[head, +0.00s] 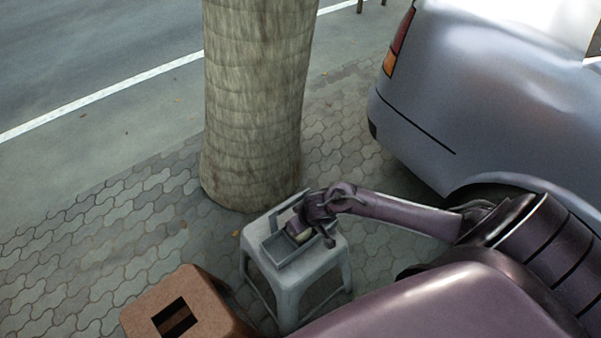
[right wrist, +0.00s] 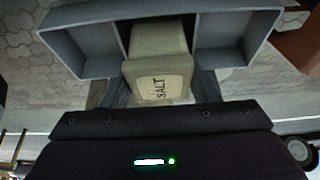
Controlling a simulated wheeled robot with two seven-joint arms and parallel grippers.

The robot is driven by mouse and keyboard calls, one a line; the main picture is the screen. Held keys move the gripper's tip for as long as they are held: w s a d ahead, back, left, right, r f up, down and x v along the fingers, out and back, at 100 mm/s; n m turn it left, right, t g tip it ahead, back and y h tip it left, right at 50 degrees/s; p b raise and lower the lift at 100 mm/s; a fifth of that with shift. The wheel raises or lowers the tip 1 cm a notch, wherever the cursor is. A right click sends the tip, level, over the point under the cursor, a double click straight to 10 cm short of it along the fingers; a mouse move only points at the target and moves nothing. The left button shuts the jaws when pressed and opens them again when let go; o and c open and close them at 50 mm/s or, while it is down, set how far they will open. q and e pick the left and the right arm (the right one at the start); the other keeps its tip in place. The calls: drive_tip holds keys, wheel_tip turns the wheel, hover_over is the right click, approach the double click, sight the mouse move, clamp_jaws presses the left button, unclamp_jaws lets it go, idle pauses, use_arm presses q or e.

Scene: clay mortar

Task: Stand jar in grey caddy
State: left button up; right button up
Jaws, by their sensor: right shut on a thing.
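The grey caddy (head: 270,251) stands on a grey stool; in the right wrist view, the caddy (right wrist: 82,14) shows a compartment on each side of the jar. In the head view, my right gripper (head: 312,222) is over the caddy's right part, shut on the jar, which is mostly hidden there. The jar lines up with the caddy's middle, between its dividers; I cannot tell if it touches the floor of the caddy. My left gripper is not in view.
The stool (head: 291,280) stands on paving by a thick tree trunk (head: 252,105). A brown box-shaped thing with a dark opening (head: 190,300) is at the lower left. A silver car (head: 470,90) is at the right. Open paving lies to the left.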

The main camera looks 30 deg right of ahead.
drive_tip(key=shift+f, duration=0.1)
drive_tip(key=shift+f, duration=0.15)
drive_tip(key=o, duration=1.2)
drive_tip(key=shift+c, duration=0.2)
